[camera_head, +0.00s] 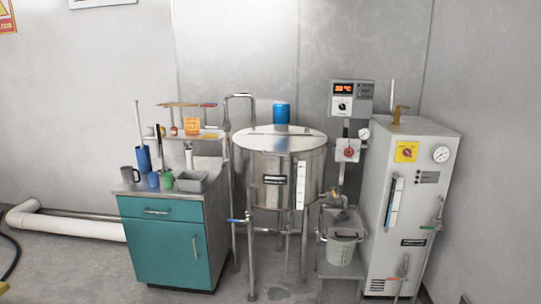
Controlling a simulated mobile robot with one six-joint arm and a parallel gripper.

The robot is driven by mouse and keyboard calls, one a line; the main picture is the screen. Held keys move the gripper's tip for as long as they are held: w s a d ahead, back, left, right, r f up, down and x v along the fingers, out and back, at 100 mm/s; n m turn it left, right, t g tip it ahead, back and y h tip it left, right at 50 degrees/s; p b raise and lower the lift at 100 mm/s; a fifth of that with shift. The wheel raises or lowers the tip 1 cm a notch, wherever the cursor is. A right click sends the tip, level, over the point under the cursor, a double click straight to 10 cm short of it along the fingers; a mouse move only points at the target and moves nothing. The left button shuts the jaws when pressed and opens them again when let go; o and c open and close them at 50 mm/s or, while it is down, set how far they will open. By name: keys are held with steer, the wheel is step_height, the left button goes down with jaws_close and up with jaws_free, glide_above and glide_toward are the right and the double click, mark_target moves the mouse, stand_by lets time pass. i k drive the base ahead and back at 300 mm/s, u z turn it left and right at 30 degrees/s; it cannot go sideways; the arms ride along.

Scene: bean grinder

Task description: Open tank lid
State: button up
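A large round steel tank (264,179) stands on legs in the middle of the head view. Its flat steel lid (262,145) lies closed on top, with a seam running across it. A blue cylinder (281,113) rises at the back of the lid. A steel pipe comes up beside the tank's left rear. A dark label and a white vertical gauge are on the tank's front. My gripper is not in view.
A teal cabinet (171,244) with mugs and a grey box on top stands left of the tank. A tall grey unit (409,209) stands at the right. A control box (353,97) and a bucket (341,248) are right of the tank. The front floor is partly clear.

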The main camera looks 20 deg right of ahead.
mark_target(275, 144)
steer(key=u, duration=0.6)
steer(key=i, duration=1.1)
steer(key=u, duration=0.3)
